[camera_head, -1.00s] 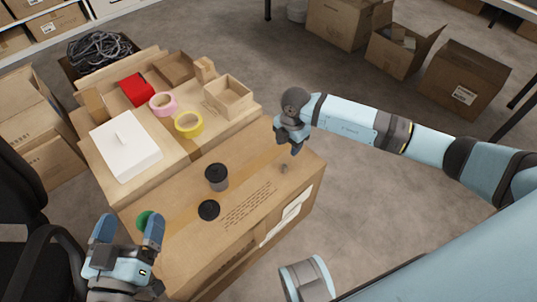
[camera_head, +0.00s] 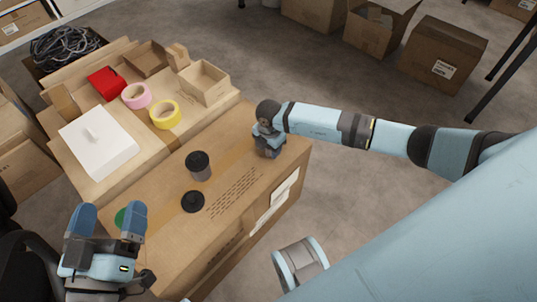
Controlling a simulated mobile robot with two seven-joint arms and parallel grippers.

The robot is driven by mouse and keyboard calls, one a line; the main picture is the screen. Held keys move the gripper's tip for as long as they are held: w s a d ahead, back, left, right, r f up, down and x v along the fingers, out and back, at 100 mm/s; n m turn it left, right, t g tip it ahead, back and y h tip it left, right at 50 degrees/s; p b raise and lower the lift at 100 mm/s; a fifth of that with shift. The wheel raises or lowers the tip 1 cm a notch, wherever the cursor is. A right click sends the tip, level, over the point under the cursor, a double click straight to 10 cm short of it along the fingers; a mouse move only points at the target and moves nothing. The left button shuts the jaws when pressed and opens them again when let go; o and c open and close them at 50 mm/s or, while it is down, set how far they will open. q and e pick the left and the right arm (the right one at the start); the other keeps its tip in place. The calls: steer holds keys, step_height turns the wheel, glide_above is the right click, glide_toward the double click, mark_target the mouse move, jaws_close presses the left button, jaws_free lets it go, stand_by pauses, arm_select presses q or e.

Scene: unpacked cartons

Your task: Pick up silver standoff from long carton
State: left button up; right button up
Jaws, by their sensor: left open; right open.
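The long carton (camera_head: 222,222) stands closed in front of me, with brown tape and printed text on its top. My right gripper (camera_head: 268,154) points down at the carton top near its far right end, fingers at or just above the surface. The small silver standoff is hidden by that gripper; I cannot tell whether it is between the fingers. My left gripper (camera_head: 107,214) is open and empty at the carton's near left end, with a green round thing (camera_head: 121,217) partly hidden behind its fingers.
A dark cup-like container (camera_head: 198,166) and a black disc (camera_head: 192,202) stand mid-carton. Behind are a white box (camera_head: 98,143), yellow tape (camera_head: 165,115), pink tape (camera_head: 136,96), a red box (camera_head: 106,82) and an open wooden box (camera_head: 203,83).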

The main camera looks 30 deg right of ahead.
steer(key=shift+f, duration=0.4)
steer(key=shift+c, duration=0.2)
jaws_close()
steer(key=shift+r, duration=0.1)
